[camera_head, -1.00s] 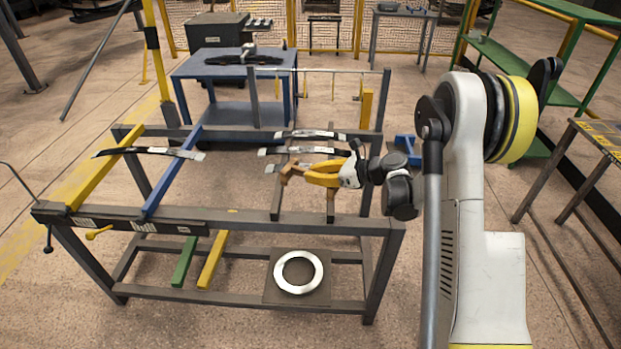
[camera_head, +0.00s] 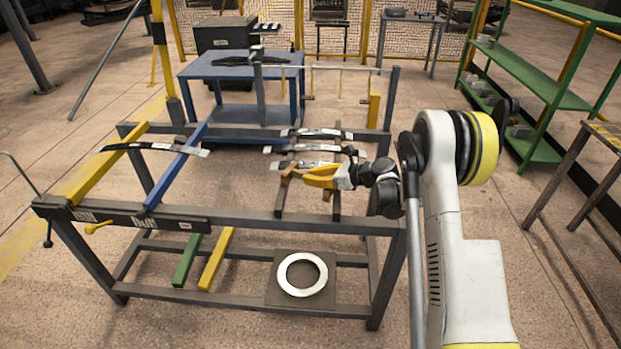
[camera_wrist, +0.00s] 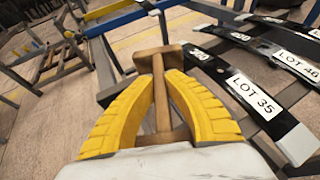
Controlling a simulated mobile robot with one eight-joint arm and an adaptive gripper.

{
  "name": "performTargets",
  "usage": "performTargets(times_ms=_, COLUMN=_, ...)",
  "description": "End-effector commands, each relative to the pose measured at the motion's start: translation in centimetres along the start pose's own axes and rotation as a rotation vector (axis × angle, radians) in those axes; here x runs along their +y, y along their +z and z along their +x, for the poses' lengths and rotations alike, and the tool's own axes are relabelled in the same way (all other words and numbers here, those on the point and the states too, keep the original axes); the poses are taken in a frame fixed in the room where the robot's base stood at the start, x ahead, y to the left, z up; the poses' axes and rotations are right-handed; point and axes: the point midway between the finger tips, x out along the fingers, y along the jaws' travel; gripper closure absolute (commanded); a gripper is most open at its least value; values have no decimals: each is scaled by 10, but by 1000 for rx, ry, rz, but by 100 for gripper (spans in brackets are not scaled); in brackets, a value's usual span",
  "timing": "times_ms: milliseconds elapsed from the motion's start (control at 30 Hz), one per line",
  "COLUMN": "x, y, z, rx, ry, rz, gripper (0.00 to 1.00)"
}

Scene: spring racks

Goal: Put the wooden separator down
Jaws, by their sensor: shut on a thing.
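The wooden separator (camera_wrist: 161,92) is a brown I-shaped piece between the yellow fingers of my gripper (camera_wrist: 160,80) in the wrist view. My gripper is shut on its middle bar. In the head view, the separator (camera_head: 286,177) shows at the tip of my gripper (camera_head: 312,178), over the right part of the rack (camera_head: 270,222). It is just on the near side of the nearest dark spring leaf (camera_head: 318,164). That leaf, labelled LOT 35 (camera_wrist: 255,94), lies right of the fingers in the wrist view. I cannot tell whether the separator touches the rack bars.
Two more spring leaves (camera_head: 302,150) (camera_head: 322,133) lie behind the nearest one. Another leaf (camera_head: 150,146) lies across the yellow and blue bars at left. The rack's middle is open between the blue bar (camera_head: 175,166) and the right bars. A blue table (camera_head: 228,72) stands behind.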

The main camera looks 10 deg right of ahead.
Motion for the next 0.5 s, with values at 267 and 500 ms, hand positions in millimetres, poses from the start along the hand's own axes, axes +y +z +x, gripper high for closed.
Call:
performTargets(times_ms=267, x=0, y=-3, z=1, rx=0, ry=0, rz=0, gripper=69)
performTargets(times_ms=500, x=0, y=-1, z=1, rx=0, ry=0, rz=0, gripper=69)
